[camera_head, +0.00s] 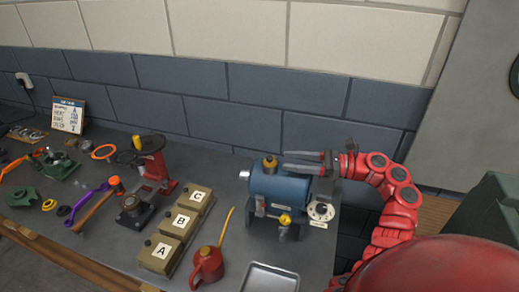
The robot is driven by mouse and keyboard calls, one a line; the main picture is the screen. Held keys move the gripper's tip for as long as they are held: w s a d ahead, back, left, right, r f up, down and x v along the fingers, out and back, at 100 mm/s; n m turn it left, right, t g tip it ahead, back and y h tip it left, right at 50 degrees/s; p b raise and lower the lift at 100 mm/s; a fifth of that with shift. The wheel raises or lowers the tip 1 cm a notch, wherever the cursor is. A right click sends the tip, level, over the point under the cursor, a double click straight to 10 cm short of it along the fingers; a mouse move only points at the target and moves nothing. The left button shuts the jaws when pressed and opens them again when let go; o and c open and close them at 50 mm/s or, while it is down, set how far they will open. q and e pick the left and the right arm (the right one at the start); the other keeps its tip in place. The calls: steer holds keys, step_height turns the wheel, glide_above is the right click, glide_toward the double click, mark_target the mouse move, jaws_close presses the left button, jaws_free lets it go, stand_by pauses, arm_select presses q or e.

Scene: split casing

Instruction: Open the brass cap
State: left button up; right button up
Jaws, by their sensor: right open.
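The brass cap (269,161) sits on top of a blue cylindrical casing (282,186) at the right of the bench. My right gripper (285,161) comes in from the right, with its two grey fingers pointing left and spread apart. Its fingertips are just right of the cap, at about its height in the picture; I cannot tell whether they touch it. Nothing is between the fingers. A smaller yellow-brass fitting (285,219) is low on the casing's front. My left gripper is not in view.
Boxes marked A (159,254), B (179,223) and C (198,198) stand left of the casing. A red oil can (207,266) and a metal tray (270,279) are in front. A red press (152,160) and several tools crowd the left bench (225,175).

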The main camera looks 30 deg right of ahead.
mark_target(271, 159)
steer(key=p+x, duration=0.3)
steer(key=x, duration=0.5)
steer(key=shift+w+a+r, duration=0.15)
steer(key=shift+w+r, duration=0.05)
steer(key=shift+w+a+f+p, duration=0.15)
steer(key=shift+w+a+p, duration=0.2)
steer(key=shift+w+a, duration=0.1)
steer(key=shift+s, duration=0.1)
jaws_close()
